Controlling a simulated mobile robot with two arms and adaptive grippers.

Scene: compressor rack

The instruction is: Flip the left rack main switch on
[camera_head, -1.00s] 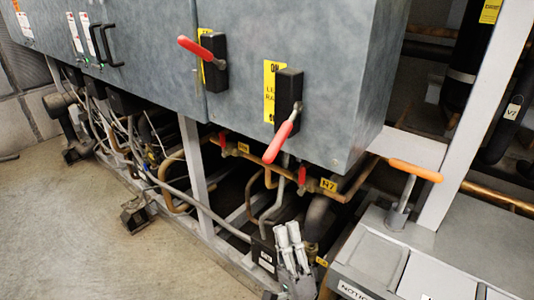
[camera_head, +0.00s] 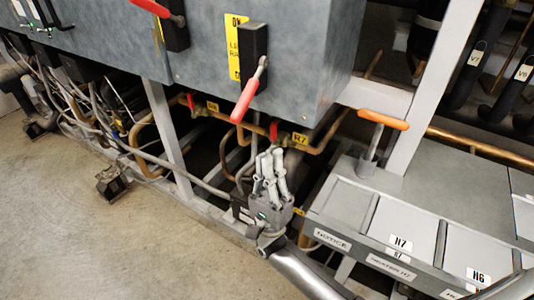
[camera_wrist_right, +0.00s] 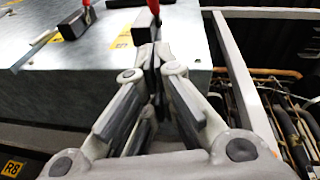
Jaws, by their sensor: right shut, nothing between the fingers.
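The left rack main switch is a black block (camera_head: 252,48) with a red-gripped lever (camera_head: 249,92) on the grey cabinet front, beside a yellow label (camera_head: 234,45) that is partly cut off. Its lever slants down and to the left. My right gripper (camera_head: 270,160) is below and right of the lever's end in the head view, fingers pointing up, apart from it. Its fingers are closed together with nothing between them. In the right wrist view, the fingertips (camera_wrist_right: 153,58) appear in front of a black block and a red handle (camera_wrist_right: 153,6). My left gripper is not in view.
A second red-handled switch (camera_head: 172,28) is on the cabinet to the left. Pipes with small red valves (camera_head: 273,131) run below the cabinet. An orange-handled lever (camera_head: 383,120) stands at right by a grey labelled panel (camera_head: 440,215). A grey upright (camera_head: 425,90) is close by.

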